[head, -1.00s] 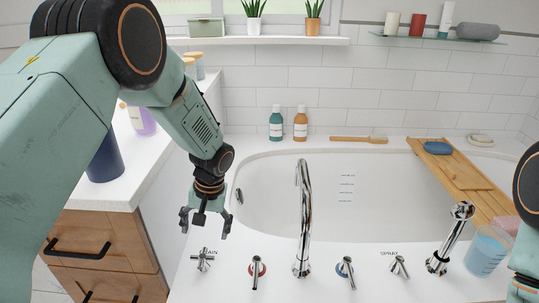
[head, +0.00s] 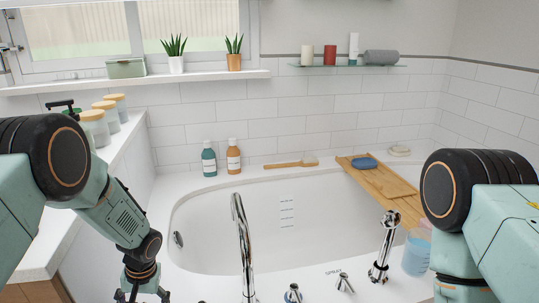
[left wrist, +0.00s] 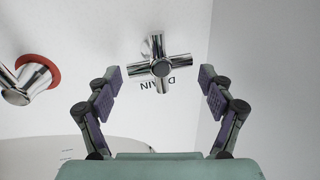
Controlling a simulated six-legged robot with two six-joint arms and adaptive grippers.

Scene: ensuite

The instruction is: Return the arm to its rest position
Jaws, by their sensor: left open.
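My left arm comes in from the left, and its gripper (head: 143,296) hangs at the bottom edge of the head view, partly cut off. In the left wrist view the left gripper (left wrist: 160,76) is open and empty, its two fingers spread apart. The chrome cross-shaped drain handle (left wrist: 160,68) shows between and just beyond its fingertips; I cannot tell how far below it is. My right arm is at the right of the head view, with its gripper out of frame.
The chrome tub spout (head: 242,245) stands right of my left gripper, with the spray wand (head: 386,245) further right. A red-ringed tap (left wrist: 28,80) lies left in the wrist view. A counter with jars (head: 95,128) is at the left. The bathtub (head: 330,225) is empty.

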